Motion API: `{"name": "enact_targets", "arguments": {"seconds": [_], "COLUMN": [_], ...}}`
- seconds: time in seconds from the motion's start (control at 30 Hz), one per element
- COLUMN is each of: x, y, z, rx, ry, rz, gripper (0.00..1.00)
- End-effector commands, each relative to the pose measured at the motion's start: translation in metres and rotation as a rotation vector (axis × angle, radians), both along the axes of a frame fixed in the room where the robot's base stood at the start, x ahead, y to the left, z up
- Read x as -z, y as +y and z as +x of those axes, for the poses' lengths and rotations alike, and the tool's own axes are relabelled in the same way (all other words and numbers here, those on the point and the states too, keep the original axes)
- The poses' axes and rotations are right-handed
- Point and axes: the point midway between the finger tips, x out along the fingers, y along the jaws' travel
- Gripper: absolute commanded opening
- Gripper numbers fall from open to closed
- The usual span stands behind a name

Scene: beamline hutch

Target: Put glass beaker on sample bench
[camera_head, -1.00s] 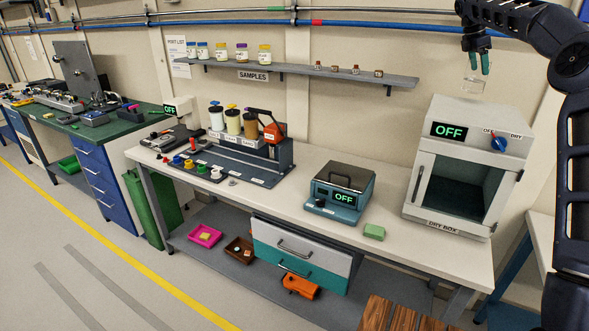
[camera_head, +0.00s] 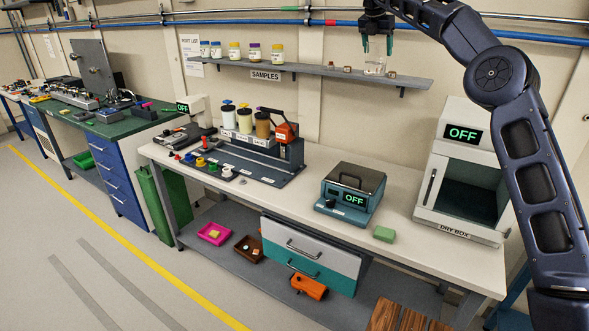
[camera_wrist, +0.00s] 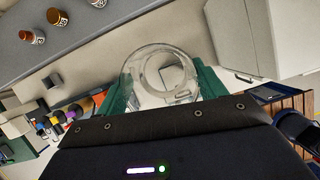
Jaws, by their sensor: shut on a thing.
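The clear glass beaker (camera_head: 375,67) hangs below my gripper (camera_head: 377,45) at the upper right, in front of the right part of the wall shelf in the picture. In the wrist view the beaker (camera_wrist: 162,77) is between the two green fingers of my gripper (camera_wrist: 160,95), which is shut on it. I see into its round rim there. The sample bench (camera_head: 400,215) is the long pale-topped bench along the wall, below the beaker. The beaker is held well above the bench top.
The bench holds a blue device with an OFF display (camera_head: 348,190), a green block (camera_head: 384,234), a dry box (camera_head: 455,230) and a rack with bottles (camera_head: 245,160). The wall shelf (camera_head: 300,68) carries jars and small samples. Bare bench top shows around the green block.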

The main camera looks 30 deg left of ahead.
Motion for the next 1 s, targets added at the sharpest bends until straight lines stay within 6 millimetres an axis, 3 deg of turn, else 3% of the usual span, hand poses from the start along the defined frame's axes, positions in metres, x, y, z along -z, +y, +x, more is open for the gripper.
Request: {"name": "enact_targets", "arguments": {"seconds": [0.03, 0.17, 0.37, 0.6, 0.8, 1.0], "x": [0.001, 0.009, 0.052, 0.135, 0.210, 0.260], "y": [0.018, 0.055, 0.103, 0.139, 0.158, 0.167], "z": [-0.012, -0.036, -0.060, -0.072, -0.082, -0.089], "rx": [-0.046, -0.158, -0.298, -0.409, -0.486, -0.535], "ry": [0.000, -0.001, -0.003, -0.003, -0.001, -0.001], "rz": [0.001, -0.002, -0.007, -0.008, -0.006, -0.003], "gripper": [0.39, 0.39, 0.39, 0.39, 0.39, 0.39]}}
